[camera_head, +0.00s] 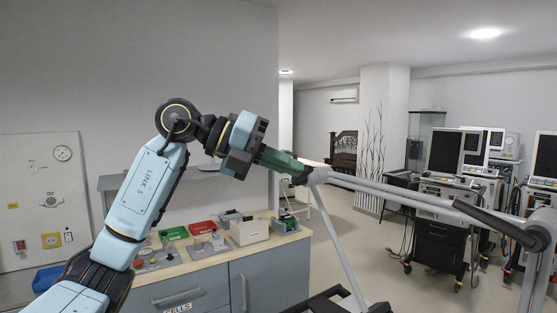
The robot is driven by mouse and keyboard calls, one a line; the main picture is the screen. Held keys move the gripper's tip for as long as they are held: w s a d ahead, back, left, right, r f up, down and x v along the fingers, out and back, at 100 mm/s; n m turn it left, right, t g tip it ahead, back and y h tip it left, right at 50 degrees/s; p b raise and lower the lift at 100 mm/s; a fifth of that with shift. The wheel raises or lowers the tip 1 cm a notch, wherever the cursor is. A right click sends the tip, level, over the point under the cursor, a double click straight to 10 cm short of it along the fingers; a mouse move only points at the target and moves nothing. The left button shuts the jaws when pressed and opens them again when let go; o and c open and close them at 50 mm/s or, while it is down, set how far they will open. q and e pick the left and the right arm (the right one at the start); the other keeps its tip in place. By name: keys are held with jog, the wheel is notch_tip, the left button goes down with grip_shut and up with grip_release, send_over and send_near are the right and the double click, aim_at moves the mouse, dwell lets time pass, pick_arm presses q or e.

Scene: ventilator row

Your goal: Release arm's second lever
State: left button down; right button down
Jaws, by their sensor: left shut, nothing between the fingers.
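A grey jointed support arm (400,194) reaches across the right half of the head view. A long black lever (497,222) lies along its right part, ending at a dark round joint. Another small dark lever or knob (301,180) shows at the arm's left joint (318,175), partly covered by my gripper's tip. My left gripper (298,168), with green fingers, is shut and empty, pointing right and down at this left joint. I cannot tell whether it touches it. My right gripper is out of view.
A blue-grey cabinet (283,268) with trays and small devices on top stands below and behind my left arm. A wall panel (38,195) is at the far left. Ventilators on carts (440,240) stand at the right. Open floor lies in the middle.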

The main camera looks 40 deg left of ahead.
pick_arm(q)
jog(key=shift+d+f+m+y+p, duration=0.5)
jog(key=shift+f+m+y+p, duration=0.1)
jog(key=shift+y, duration=0.2)
jog(key=shift+r, duration=0.15)
jog(key=v, duration=1.4)
jog(key=shift+a, duration=0.55)
